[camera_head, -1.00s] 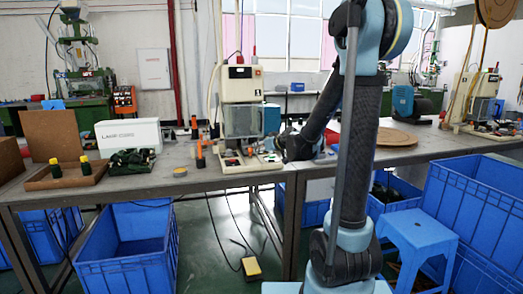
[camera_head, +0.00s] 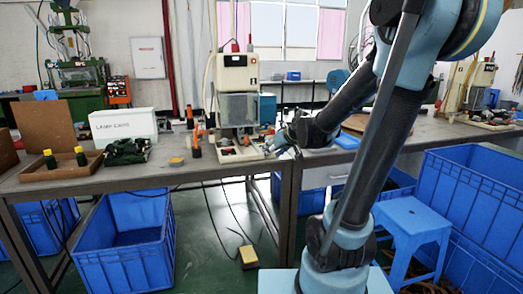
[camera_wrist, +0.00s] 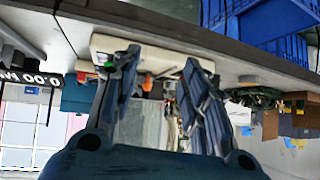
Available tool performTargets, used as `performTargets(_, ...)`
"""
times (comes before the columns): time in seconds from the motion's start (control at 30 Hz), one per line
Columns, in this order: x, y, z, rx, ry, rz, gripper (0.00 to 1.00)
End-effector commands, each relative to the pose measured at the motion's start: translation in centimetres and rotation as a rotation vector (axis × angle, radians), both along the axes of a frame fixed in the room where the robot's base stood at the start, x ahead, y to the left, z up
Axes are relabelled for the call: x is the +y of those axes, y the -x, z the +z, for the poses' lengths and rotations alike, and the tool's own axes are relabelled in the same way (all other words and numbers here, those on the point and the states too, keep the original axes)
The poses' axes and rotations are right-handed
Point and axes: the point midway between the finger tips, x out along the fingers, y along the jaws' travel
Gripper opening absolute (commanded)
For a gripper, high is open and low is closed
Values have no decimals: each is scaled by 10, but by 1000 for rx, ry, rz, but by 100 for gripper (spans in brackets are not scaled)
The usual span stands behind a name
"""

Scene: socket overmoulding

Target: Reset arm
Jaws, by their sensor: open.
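My arm rises from its base at the right of the head view and bends down to the left over the table. My gripper (camera_head: 277,141) is at the front of the table, just right of the white press machine (camera_head: 237,95). In the wrist view, which looks upside down, my gripper (camera_wrist: 165,72) has its two dark blue fingers spread apart with nothing between them. The base of the white machine (camera_wrist: 150,55) shows beyond and between the fingers. Whether the gripper touches the machine cannot be told.
A brown tray (camera_head: 40,173) with yellow-capped bottles, a dark green heap (camera_head: 125,151) and a white box (camera_head: 123,124) lie at the table's left. Blue crates (camera_head: 125,270) stand below. A blue stool (camera_head: 410,215) stands right of my base. A yellow pedal (camera_head: 248,256) lies on the floor.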

Motion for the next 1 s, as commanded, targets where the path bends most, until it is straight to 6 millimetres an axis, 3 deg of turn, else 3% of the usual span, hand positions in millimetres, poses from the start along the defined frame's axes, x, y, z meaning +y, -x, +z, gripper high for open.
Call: performTargets(1.0, -124, 249, -92, 549, 210, -338, 41)
